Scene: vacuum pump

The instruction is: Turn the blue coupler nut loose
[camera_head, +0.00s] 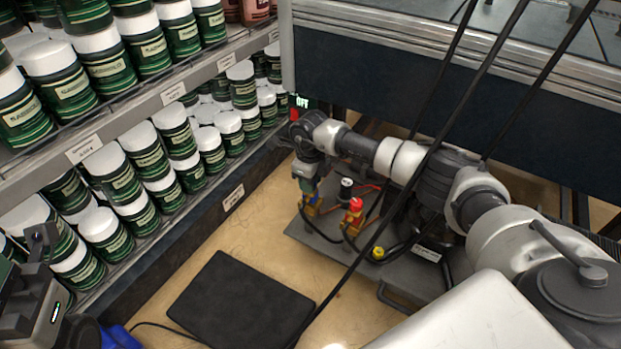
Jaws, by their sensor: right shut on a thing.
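My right gripper (306,187) points down at the left end of the grey pump plate (310,238). It is shut on the blue coupler nut (306,188), which shows only as a small blue patch between the dark fingers. A brass fitting (312,207) sits directly below it. The fingers hide most of the nut, so its turn cannot be told. My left gripper (40,250) shows partly at the lower left edge, in front of the shelf and far from the pump; whether it is open or shut cannot be told.
A red-capped brass fitting (355,205), a black and white knob (346,186) and a yellow knob (378,253) stand close by on the plate with hoses. A black pad (240,298) lies in front. Shelves of green jars (108,238) stand left. Black cables cross the view.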

